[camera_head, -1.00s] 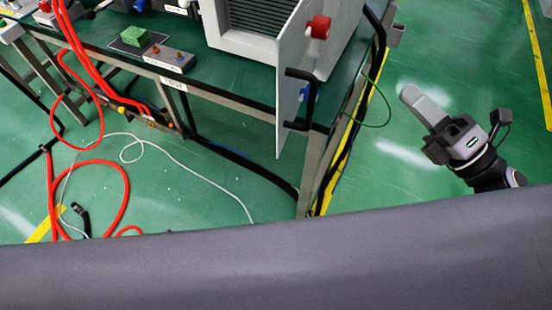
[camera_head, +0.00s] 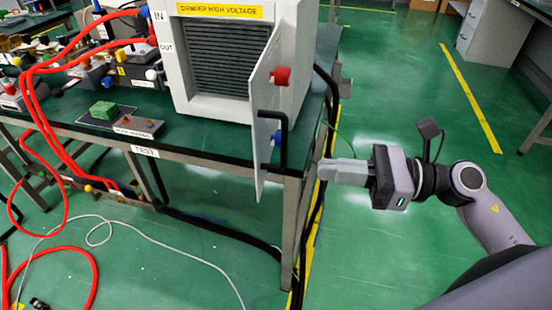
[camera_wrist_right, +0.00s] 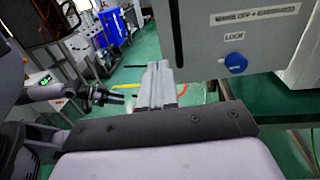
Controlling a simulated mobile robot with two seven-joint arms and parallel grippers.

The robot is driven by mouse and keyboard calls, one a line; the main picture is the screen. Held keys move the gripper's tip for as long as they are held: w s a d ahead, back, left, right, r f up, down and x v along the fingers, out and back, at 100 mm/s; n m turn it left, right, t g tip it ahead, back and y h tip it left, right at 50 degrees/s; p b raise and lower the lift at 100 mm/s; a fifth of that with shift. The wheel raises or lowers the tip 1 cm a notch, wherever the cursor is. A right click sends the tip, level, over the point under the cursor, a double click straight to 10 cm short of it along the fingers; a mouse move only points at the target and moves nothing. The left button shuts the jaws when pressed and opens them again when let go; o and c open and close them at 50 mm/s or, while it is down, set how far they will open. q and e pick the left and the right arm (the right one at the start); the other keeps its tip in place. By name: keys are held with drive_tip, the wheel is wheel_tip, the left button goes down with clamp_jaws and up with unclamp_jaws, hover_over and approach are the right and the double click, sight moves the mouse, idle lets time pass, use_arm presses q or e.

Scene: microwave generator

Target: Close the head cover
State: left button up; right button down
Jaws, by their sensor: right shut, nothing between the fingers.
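The head cover (camera_head: 262,135) is a thin light panel standing open at the right front of the white generator cabinet (camera_head: 168,65). It carries a red knob (camera_head: 281,76), a blue knob (camera_head: 276,139) and a black handle (camera_head: 284,125). In the right wrist view, a grey panel with a blue knob (camera_wrist_right: 235,62) and a LOCK label fills the upper right. My right gripper (camera_head: 325,171) is shut and empty, to the right of the cover and apart from it, fingers pointing left. My left gripper (camera_wrist_right: 118,98) shows small at the left of the wrist view; its jaw state is unclear.
The green table (camera_head: 210,142) holds a green block (camera_head: 103,110), a small control box (camera_head: 138,127) and red hoses (camera_head: 35,110). A black cable bundle runs down the table's right end. The floor (camera_head: 400,70) to the right is open. A white cable lies on the floor.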

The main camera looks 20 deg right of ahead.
sight(257, 162)
drive_tip(key=p+x, duration=0.2)
drive_tip(key=x, duration=0.6)
drive_tip(key=shift+w+a+r, duration=0.1)
drive_tip(key=shift+a, duration=0.05)
drive_tip(key=shift+w+a, duration=0.3)
drive_tip(key=shift+a, duration=0.2)
drive_tip(key=shift+a+p, duration=0.1)
drive_tip(key=shift+p, duration=0.25)
